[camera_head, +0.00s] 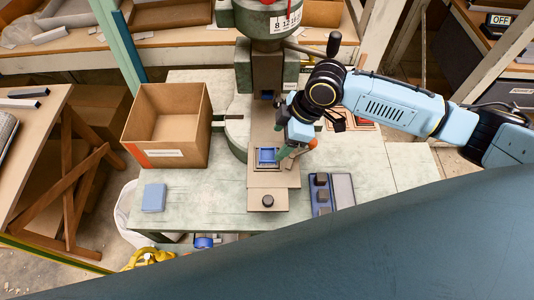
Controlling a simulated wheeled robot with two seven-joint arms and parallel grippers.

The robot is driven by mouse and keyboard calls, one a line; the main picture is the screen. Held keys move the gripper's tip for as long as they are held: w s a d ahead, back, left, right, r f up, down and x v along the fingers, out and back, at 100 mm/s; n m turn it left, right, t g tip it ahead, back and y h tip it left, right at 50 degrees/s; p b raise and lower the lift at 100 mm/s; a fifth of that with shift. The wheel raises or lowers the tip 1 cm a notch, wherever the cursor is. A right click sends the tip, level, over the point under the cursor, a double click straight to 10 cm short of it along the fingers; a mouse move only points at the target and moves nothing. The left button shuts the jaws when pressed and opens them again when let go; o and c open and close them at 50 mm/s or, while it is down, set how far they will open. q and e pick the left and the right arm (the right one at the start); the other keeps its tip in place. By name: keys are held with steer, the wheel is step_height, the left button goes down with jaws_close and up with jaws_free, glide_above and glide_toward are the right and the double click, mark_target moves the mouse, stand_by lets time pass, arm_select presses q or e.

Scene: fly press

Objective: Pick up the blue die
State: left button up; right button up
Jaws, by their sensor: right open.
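The blue die (267,155) appears as a small blue square piece on the tan bed of the fly press (267,178), below the ram. My right gripper (285,151) is open, pointing down just right of the blue die. At this size I cannot tell whether a finger touches it. My right arm reaches in from the right, and its wrist hides part of the area beside the press. My left gripper is not in view.
An open cardboard box (166,150) stands left of the press, with a flat blue block (154,197) in front of it. A blue tray (322,210) with dark blocks lies right of the press bed.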

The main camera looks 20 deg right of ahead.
mark_target(266, 156)
steer(key=shift+w+a+f, duration=0.1)
steer(key=shift+a+f, duration=0.2)
steer(key=shift+f, duration=0.3)
steer(key=shift+w+a+f, duration=0.1)
steer(key=shift+f, duration=0.2)
steer(key=x, duration=0.2)
steer(key=shift+a+f+p, duration=0.15)
steer(key=shift+f+p, duration=0.1)
steer(key=shift+p, duration=0.05)
steer(key=shift+x, duration=1.2)
steer(key=shift+f, duration=0.2)
steer(key=shift+c, duration=0.5)
steer(key=c, duration=1.2)
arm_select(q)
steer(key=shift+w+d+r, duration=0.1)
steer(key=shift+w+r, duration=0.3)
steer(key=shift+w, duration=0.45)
arm_select(e)
steer(key=shift+w, duration=0.1)
steer(key=shift+c, duration=0.2)
steer(key=shift+r, duration=0.1)
